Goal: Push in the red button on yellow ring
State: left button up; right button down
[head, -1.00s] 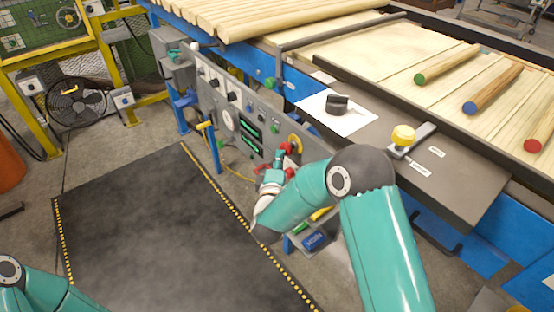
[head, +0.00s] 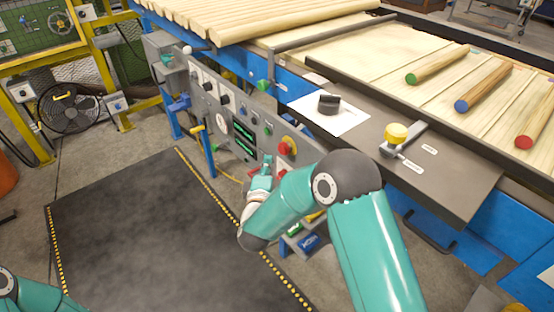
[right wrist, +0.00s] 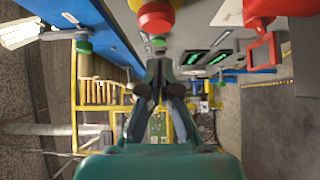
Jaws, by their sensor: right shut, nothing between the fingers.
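The red button (head: 284,148) sits on a yellow ring (head: 291,141) on the grey control panel beside the conveyor. In the right wrist view the red button (right wrist: 156,17) is at the top centre, beyond the fingertips, with part of the yellow ring (right wrist: 136,5) behind it. My right gripper (head: 266,161) is just left of and below the button in the head view, seemingly apart from it. In the right wrist view the right gripper (right wrist: 161,64) is shut and empty. How far the button is pushed in cannot be told. My left gripper is outside the view.
The grey panel (head: 210,100) carries several knobs, a gauge and green displays (head: 243,147). Another red fitting with a square frame (right wrist: 264,48) is right of the button in the right wrist view. A dark floor mat (head: 150,230) lies clear before the panel.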

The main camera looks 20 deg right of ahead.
jog(key=v, duration=1)
jog(key=shift+a, duration=0.2)
